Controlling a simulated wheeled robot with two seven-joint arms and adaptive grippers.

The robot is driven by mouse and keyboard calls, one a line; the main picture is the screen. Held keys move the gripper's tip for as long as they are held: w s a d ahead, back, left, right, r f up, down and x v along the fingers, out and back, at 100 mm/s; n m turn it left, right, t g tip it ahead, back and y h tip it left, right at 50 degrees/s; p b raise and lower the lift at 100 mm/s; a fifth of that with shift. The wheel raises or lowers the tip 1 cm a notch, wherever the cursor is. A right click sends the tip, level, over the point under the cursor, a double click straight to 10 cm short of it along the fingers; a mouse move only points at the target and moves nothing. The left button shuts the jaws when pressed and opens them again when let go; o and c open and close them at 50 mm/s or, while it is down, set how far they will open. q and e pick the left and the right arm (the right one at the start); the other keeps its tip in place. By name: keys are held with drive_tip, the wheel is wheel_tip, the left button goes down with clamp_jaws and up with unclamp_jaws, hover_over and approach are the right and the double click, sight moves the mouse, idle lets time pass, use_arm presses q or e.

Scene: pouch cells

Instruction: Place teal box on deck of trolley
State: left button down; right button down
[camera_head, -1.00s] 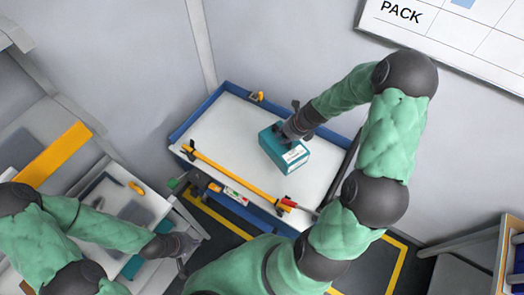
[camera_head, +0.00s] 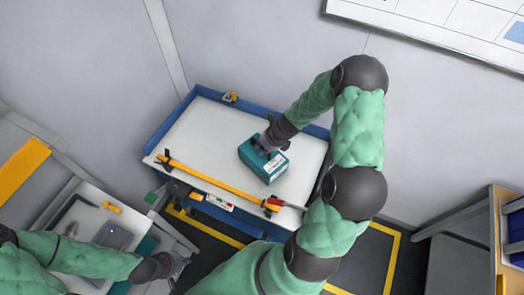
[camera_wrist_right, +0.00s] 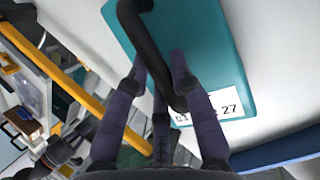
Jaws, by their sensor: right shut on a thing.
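The teal box (camera_head: 264,158) with a white label is over the white deck (camera_head: 195,125) of the blue-rimmed trolley, right of the deck's middle. My right gripper (camera_head: 266,143) is at the top of the box. In the right wrist view, its fingers (camera_wrist_right: 165,85) are shut on the black handle (camera_wrist_right: 150,50) of the teal box (camera_wrist_right: 210,45). The box's underside is hidden, so I cannot tell whether it touches the deck. My left gripper (camera_head: 180,262) is at the lower left, away from the box, its fingers too small to read.
A yellow bar (camera_head: 215,184) with a red end runs along the deck's near side. A small yellow part (camera_head: 230,97) sits on the far rim. A bench (camera_head: 85,215) with trays is at the lower left; wooden shelving (camera_head: 497,235) is at right. The deck's left part is clear.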

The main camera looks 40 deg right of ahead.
drive_tip(key=shift+f, duration=0.2)
drive_tip(key=c, duration=1.1)
unclamp_jaws()
drive_tip(key=p+v, duration=0.5)
drive_tip(key=v, duration=0.7)
drive_tip(key=shift+r, duration=0.1)
